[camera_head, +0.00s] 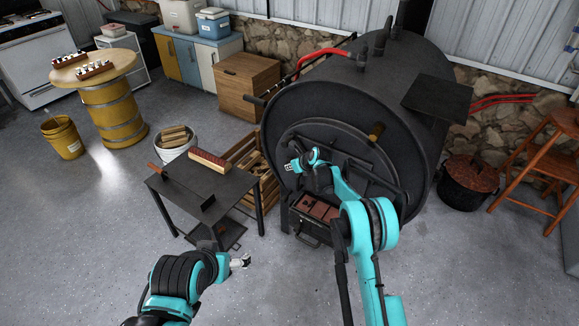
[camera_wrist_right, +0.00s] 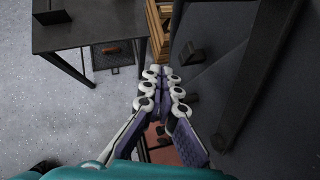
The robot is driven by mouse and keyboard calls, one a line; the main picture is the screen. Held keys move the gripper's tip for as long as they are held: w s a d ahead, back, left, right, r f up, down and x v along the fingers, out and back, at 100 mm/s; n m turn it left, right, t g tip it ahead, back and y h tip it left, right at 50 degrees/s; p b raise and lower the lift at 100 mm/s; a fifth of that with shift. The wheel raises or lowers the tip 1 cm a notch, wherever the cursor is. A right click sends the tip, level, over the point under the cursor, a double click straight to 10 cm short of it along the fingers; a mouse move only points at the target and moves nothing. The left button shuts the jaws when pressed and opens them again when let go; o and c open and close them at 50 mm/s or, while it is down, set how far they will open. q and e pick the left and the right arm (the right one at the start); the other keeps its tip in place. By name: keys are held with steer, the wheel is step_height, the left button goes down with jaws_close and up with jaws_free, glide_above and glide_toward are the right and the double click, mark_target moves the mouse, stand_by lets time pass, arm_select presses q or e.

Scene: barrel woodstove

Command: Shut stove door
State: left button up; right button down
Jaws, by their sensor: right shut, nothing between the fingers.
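The black barrel stove (camera_head: 300,98) stands right of centre in the head view, with a large round front and a ringed door area (camera_head: 305,128). My right arm covers much of that front, so I cannot tell how far the door stands open. My right gripper (camera_head: 291,167) is in front of the stove's left side. In the wrist view it (camera_wrist_right: 160,75) is shut, fingers together and empty, with a dark bar (camera_wrist_right: 262,75) to its right. I cannot tell whether it touches the stove. My left gripper (camera_head: 241,261) is low over the floor; its fingers are too small to read.
A dark metal table (camera_head: 232,185) with a red-topped block (camera_head: 208,160) stands left of the stove, beside a wooden crate (camera_head: 268,186). A brick-coloured tray (camera_head: 318,208) is below the stove front. A black pot (camera_head: 467,185) and wooden stool stand right. Floor at lower left is clear.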

arm_select(q)
steer(key=r+p, duration=0.3)
steer(key=shift+w+d+r, duration=0.15)
steer(key=shift+d+r, duration=0.1)
steer(key=shift+d, duration=0.05)
arm_select(e)
steer(key=s+a+r, duration=0.2)
steer(key=s+r, duration=0.3)
steer(key=r, duration=0.1)
steer(key=shift+s+a+r, duration=0.15)
steer(key=shift+a, duration=0.15)
steer(key=s+d+r+n+h, duration=0.3)
steer(key=s+d+r+n, duration=1.05)
steer(key=s+r, duration=0.4)
steer(key=s+d+n+h, duration=0.1)
steer(key=s+d+n, duration=0.3)
steer(key=s, duration=0.5)
steer(key=s+d+f+n, duration=0.1)
steer(key=s+d+n, duration=0.3)
steer(key=s, duration=0.5)
steer(key=s+d+f+n+h, duration=0.1)
steer(key=s+d+n, duration=0.3)
steer(key=s+n, duration=0.3)
steer(key=s, duration=0.2)
steer(key=shift+s+d+h, duration=0.3)
